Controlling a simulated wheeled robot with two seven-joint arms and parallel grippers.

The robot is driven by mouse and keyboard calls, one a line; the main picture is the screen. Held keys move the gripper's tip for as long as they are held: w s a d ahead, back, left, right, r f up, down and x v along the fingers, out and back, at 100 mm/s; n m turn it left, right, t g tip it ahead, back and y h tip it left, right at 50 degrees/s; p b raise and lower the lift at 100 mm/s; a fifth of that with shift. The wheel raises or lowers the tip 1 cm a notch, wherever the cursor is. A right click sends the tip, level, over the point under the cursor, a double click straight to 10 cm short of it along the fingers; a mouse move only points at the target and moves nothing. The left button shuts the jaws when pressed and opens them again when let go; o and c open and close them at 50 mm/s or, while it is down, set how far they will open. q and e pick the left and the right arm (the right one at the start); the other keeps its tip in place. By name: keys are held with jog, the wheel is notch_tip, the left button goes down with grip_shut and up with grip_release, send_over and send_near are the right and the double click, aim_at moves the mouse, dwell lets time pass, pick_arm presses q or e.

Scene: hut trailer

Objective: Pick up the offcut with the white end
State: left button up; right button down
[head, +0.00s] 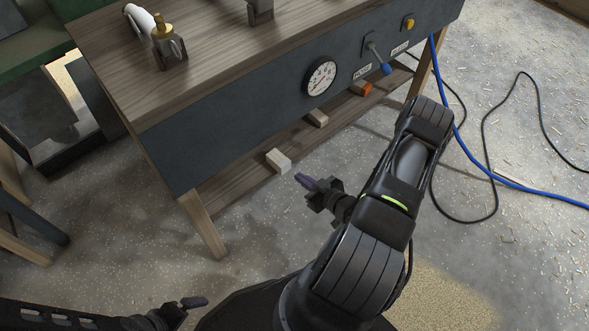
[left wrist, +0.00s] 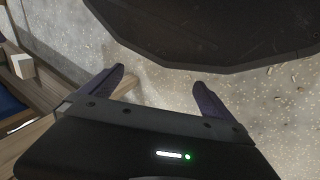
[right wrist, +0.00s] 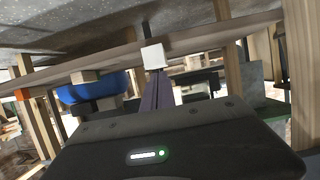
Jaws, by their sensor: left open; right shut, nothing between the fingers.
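The offcut with the white end (head: 279,161) sticks out over the front edge of the low shelf (head: 236,172) under the bench. Its white end (right wrist: 152,56) faces my right gripper in the right wrist view, just beyond the fingertips. My right gripper (head: 306,182) is shut and empty, a little to the right of and in front of that end, with a gap between in the head view. My left gripper (left wrist: 162,85) is open and empty. In the head view it is low at the left (head: 193,302), partly hidden. A pale block end (left wrist: 22,66) shows in the left wrist view.
On the same shelf lie a plain offcut (head: 317,117) and an orange-ended offcut (head: 361,88). The bench (head: 235,110) with its gauge (head: 319,76) and levers overhangs the shelf. A bench leg (head: 204,224) stands at left. A blue hose (head: 510,183) and black cable lie right.

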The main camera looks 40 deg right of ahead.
aim_at(282, 162)
jog(key=c, duration=2.1)
grip_release()
jog(key=shift+s, duration=0.1)
jog(key=shift+c, duration=0.2)
